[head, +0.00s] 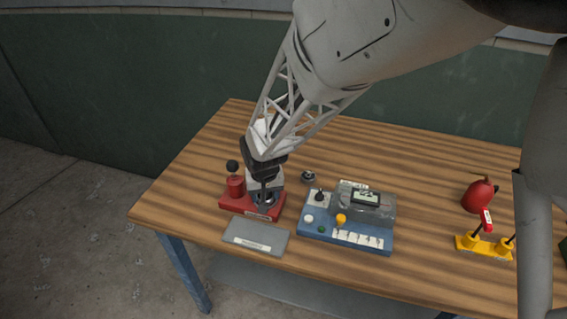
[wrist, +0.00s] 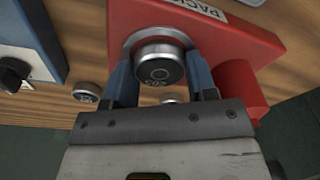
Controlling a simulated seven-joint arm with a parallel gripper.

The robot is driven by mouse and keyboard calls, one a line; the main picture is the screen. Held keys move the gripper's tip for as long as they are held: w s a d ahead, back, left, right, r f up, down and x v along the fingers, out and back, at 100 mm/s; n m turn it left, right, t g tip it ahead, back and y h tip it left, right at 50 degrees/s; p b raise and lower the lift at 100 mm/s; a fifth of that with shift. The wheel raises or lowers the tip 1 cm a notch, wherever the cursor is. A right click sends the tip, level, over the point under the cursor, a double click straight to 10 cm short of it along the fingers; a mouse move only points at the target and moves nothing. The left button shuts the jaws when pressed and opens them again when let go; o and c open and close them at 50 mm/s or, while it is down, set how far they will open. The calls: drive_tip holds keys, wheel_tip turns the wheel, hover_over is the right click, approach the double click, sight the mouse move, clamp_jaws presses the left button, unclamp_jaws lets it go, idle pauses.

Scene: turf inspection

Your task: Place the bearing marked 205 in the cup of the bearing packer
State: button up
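A round steel bearing (wrist: 160,62) sits between my gripper's fingers in the wrist view, face toward the camera. Its small dark marking is hard to read. It is over the grey round cup (wrist: 135,36) of the red bearing packer (wrist: 235,45); whether it rests on the cup floor I cannot tell. My gripper (wrist: 162,70) has a finger on each side, seemingly touching the bearing. In the head view my gripper (head: 265,190) points down over the packer (head: 232,204) and partly hides the cup.
Another bearing (head: 308,176) lies on the wooden table (head: 200,160) behind the packer; a grey plate (head: 256,236) lies in front. A blue device (head: 345,234) with knobs and display stands to the right. A red object (head: 479,195) and yellow stand (head: 484,246) are farther right.

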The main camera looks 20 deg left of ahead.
sight(267, 199)
drive_tip(key=shift+o, duration=0.5)
drive_tip(key=shift+s+d+f, duration=0.15)
drive_tip(key=shift+s+f, duration=0.05)
drive_tip(key=shift+f, duration=0.65)
drive_tip(key=shift+r, duration=0.55)
drive_tip(key=shift+o, duration=0.6)
wheel_tip(267, 199, up, 13)
drive_tip(key=s, duration=0.1)
drive_tip(key=shift+d, duration=0.2)
drive_tip(key=shift+d+f, duration=0.1)
drive_tip(key=shift+d, duration=0.05)
drive_tip(key=d+r+m, duration=0.1)
drive_tip(key=d+r, duration=0.2)
drive_tip(key=d, duration=0.4)
drive_tip(key=d+r+m, duration=0.1)
drive_tip(key=d+r, duration=0.2)
drive_tip(key=d, duration=0.4)
drive_tip(key=s+d+r+m, duration=0.2)
drive_tip(key=s+d, duration=0.7)
drive_tip(key=d, duration=0.4)
drive_tip(key=s+d+r+m+t+h, duration=0.1)
drive_tip(key=s+d+r+m, duration=0.1)
drive_tip(key=s+d, duration=0.7)
drive_tip(key=d, duration=0.4)
drive_tip(key=shift+d+r, duration=0.2)
drive_tip(key=shift+r, duration=0.15)
